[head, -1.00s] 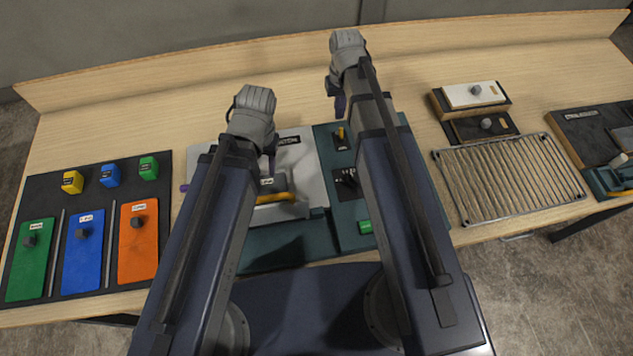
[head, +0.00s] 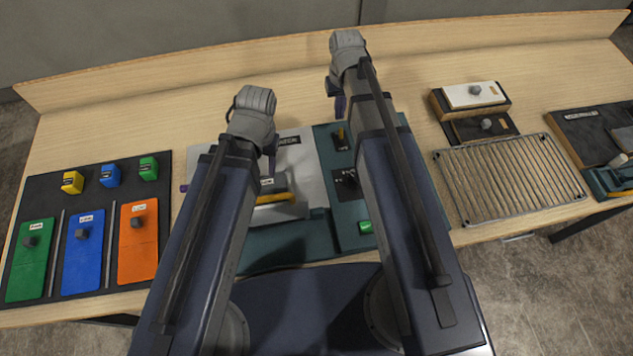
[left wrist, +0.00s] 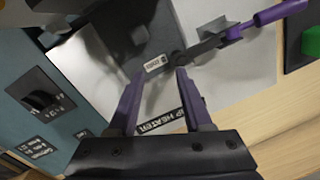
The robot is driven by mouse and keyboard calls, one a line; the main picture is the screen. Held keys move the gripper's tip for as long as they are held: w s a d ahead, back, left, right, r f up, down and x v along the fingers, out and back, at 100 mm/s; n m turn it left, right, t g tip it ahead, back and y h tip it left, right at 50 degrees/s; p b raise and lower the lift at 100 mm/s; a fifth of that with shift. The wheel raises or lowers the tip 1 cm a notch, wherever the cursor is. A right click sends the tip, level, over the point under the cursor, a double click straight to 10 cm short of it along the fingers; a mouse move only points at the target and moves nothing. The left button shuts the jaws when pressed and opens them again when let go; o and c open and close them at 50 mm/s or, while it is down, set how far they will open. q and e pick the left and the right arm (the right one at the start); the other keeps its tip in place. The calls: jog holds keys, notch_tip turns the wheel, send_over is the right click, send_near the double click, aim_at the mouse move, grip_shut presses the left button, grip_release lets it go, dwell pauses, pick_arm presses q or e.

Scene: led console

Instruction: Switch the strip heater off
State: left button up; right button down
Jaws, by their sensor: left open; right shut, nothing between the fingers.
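The strip heater (head: 310,178) is a pale grey plate in the middle of the bench. Part of its "STRIP HEATER" label (left wrist: 163,122) shows between my left fingers in the left wrist view. A dark lever (left wrist: 208,42) with a purple grip (left wrist: 275,12) lies across the plate; the grip also shows at the plate's left edge in the head view (head: 184,188). My left gripper (left wrist: 158,80) is open above the plate, its fingertips near the lever's inner end and a small white label (left wrist: 155,63). Contact cannot be told. My right gripper (head: 339,103) is shut and empty, above the back of the bench.
Coloured plates and blocks lie on a black board (head: 45,190) at left. A wire rack (head: 510,180) lies at right.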

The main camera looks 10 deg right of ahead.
pick_arm(q)
jog(key=shift+f, duration=0.2)
pick_arm(e)
jog(key=shift+f, duration=0.2)
pick_arm(q)
jog(key=shift+f+b, duration=1.1)
jog(key=shift+b, duration=0.2)
pick_arm(e)
jog(key=shift+f, duration=1.1)
pick_arm(q)
jog(key=shift+f, duration=0.1)
pick_arm(e)
jog(key=shift+f, duration=0.1)
pick_arm(q)
jog(key=shift+s+d+f+b, duration=0.15)
jog(key=shift+s+f+b, duration=0.05)
jog(key=shift+s+b, duration=0.2)
pick_arm(e)
jog(key=shift+s+d+f, duration=0.15)
jog(key=shift+s+f, duration=0.05)
jog(key=shift+s, duration=0.05)
